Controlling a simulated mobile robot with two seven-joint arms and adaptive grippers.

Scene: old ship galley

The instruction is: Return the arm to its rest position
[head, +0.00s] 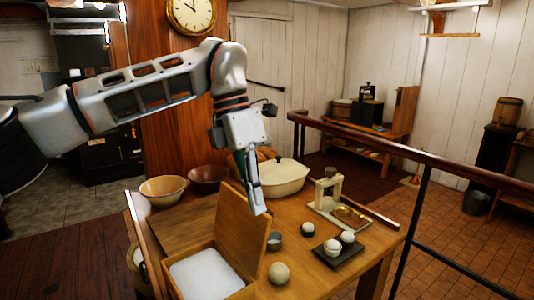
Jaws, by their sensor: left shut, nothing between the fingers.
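My left arm comes in from the left in the head view, raised and bent at the elbow. Its gripper (259,209) hangs down over the wooden table (305,262), in front of the cream lidded pot and beside the raised lid of a wooden box (245,238). The gripper is shut with nothing between its fingers. I cannot tell whether its tips touch the box lid. My right gripper is not in view.
A cream lidded pot (283,178), bowls (163,190), a metal cup (274,240), a round ball (279,273) and a dark tray (338,256) with white items crowd the table. A wooden handrail (420,160) runs along the right.

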